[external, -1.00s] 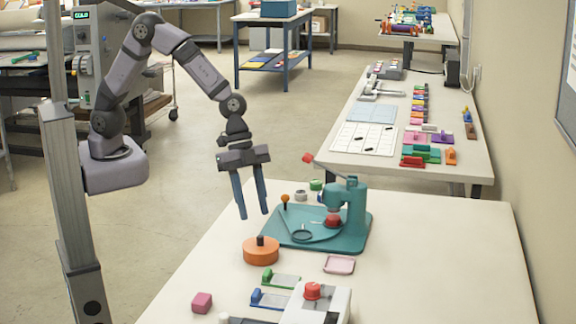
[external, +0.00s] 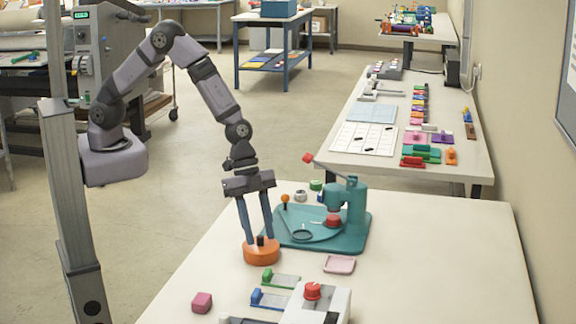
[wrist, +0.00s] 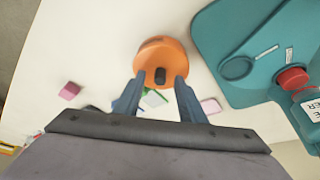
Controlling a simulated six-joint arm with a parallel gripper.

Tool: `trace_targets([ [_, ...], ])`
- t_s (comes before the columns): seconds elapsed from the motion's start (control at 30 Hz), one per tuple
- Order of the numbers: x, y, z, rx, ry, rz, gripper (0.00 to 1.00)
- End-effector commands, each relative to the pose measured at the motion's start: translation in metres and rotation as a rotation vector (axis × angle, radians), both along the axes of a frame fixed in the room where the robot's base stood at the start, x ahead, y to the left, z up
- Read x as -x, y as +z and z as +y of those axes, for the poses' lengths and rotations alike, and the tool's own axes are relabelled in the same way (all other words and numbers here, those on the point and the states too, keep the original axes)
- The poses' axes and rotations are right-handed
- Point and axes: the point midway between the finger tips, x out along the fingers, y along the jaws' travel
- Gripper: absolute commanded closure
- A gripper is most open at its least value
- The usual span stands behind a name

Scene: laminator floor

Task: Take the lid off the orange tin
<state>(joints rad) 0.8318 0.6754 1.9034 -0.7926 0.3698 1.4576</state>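The orange tin (external: 261,253) stands upright on the white table, with a dark knob (external: 260,240) on its lid. In the wrist view the fingers (wrist: 159,80) are apart, with a gap to the knob on both sides. The lid sits on the tin. Whether the fingertips touch the lid top I cannot tell.
A teal press (external: 345,220) on its base stands close to the right of the tin. A pink block (external: 202,302), green and blue slides (external: 268,298) and a white device with a red knob (external: 312,291) lie in front. The table's right side is clear.

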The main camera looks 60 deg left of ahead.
Motion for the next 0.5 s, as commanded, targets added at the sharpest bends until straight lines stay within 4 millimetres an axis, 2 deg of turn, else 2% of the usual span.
trace_targets([
  [0.27,0.0,-0.0015,-0.0007,0.0,0.0,0.0,0.63],
  [0.4,0.0,-0.0014,-0.0007,0.0,0.0,0.0,0.97],
  [0.43,0.0,-0.0014,-0.0007,0.0,0.0,0.0,1.0],
  [0.5,0.0,-0.0013,-0.0007,0.0,0.0,0.0,1.0],
])
